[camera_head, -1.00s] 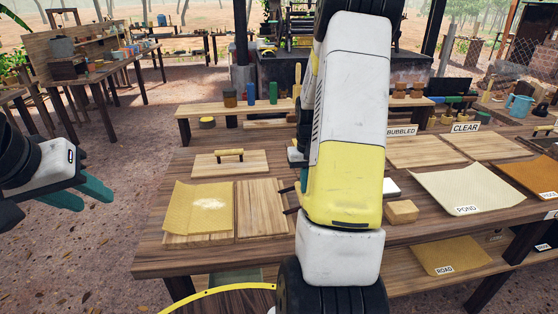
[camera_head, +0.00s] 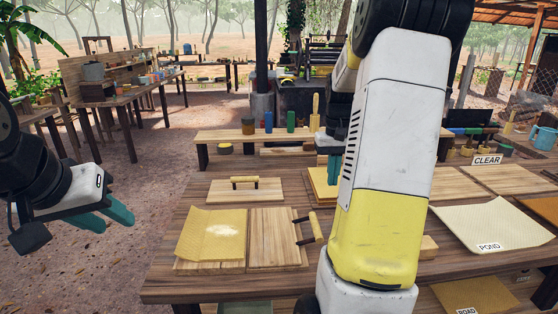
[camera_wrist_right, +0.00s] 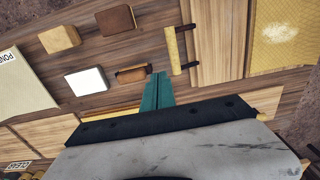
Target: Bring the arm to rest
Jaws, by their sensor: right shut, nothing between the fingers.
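My right gripper (camera_wrist_right: 156,92) is shut and empty; its teal fingers meet above the wooden table in the right wrist view. In the head view it shows partly behind my right arm (camera_head: 385,170), with teal fingers (camera_head: 334,165) over the back of the table. My right arm crosses the table and hides part of it. My left gripper (camera_head: 112,222) hangs left of the table, over the ground; its two teal fingers are apart, with nothing between them.
The wrist view shows a white block (camera_wrist_right: 86,81). Open ground lies left.

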